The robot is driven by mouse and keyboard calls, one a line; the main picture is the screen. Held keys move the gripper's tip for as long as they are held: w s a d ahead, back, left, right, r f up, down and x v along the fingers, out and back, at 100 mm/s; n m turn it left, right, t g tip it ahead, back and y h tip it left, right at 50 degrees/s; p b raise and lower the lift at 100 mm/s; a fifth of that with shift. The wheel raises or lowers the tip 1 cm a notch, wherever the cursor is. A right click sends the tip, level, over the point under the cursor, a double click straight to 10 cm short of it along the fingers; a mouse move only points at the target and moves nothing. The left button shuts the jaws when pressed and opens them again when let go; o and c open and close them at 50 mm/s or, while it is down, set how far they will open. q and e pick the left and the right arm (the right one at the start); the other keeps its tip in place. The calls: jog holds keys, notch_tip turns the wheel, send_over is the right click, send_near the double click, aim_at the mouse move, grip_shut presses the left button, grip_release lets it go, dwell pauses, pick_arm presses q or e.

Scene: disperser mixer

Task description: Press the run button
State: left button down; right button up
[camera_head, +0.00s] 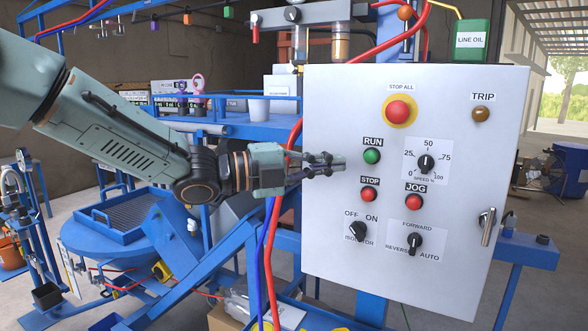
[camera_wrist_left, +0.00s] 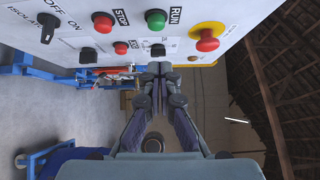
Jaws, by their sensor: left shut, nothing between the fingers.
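The green run button (camera_head: 372,156) sits on the white control panel (camera_head: 330,100) under the label RUN. It also shows in the left wrist view (camera_wrist_left: 156,20), beyond my fingertips. My left gripper (camera_head: 343,165) is shut and empty, with its fingertips just left of and slightly below the button in the head view. In the left wrist view the closed fingers (camera_wrist_left: 160,68) point towards the panel, below the green button in the picture. I cannot tell whether the tips touch the panel; they do not cover the button. My right gripper is not in view.
The red stop button (camera_head: 369,194) is just below, with the red jog button (camera_head: 414,202) to its right. The large red stop-all button (camera_head: 398,110) is above. A speed knob (camera_head: 426,164) and rotary switches share the panel. A red hose (camera_head: 278,210) runs along its left edge.

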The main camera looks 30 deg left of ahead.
pick_arm(q)
jog(key=p+v, duration=0.1)
jog(key=v, duration=0.4)
jog(key=shift+a+f, duration=0.1)
jog(key=shift+a, duration=0.15)
jog(key=shift+s+d, duration=0.15)
dwell(0.4)
dwell(0.4)
